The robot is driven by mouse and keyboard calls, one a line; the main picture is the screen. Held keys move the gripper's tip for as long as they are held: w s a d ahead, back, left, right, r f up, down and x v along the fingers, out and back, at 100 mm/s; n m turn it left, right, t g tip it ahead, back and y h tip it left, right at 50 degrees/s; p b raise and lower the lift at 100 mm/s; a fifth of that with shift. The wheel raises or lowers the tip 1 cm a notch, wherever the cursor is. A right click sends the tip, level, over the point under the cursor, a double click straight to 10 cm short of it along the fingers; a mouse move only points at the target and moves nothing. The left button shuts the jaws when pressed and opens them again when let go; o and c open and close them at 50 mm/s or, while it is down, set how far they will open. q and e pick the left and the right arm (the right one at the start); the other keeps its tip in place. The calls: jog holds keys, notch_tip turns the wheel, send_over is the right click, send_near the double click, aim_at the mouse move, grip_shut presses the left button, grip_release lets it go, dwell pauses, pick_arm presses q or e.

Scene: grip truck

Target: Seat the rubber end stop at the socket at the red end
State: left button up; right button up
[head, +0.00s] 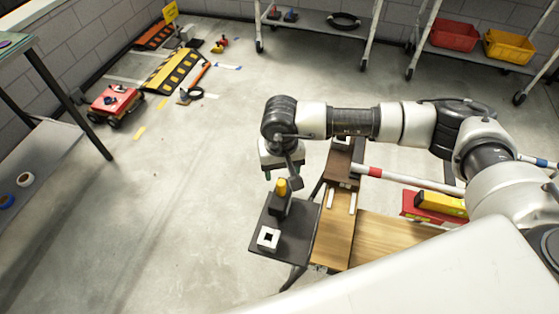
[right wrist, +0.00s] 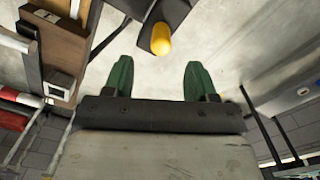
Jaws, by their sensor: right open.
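A dark block with a yellow rounded knob (head: 281,187), which looks like the rubber end stop, stands on a dark side shelf (head: 262,222). In the right wrist view its yellow knob (right wrist: 160,39) lies beyond and between my fingertips, not gripped. My right gripper (right wrist: 158,68) has two green fingers spread wide and empty; in the head view it (head: 287,178) hangs just above the knob, fingertips hard to make out. A white pole with a red end (head: 374,172) meets a brown wooden fixture (head: 340,173). I cannot make out the socket itself. My left gripper is out of view.
A white square piece with a dark hole (head: 268,239) sits near the shelf's front edge. A wooden bench (head: 385,238) adjoins the shelf. A red case with a yellow level (head: 440,204) lies to the right. Floor left of the shelf is clear.

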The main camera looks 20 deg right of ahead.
aim_at(281, 182)
notch_tip(281, 182, down, 8)
jog(key=shift+f+p, duration=0.25)
jog(key=shift+p, duration=0.05)
jog(key=shift+c, duration=0.5)
jog(key=c, duration=1)
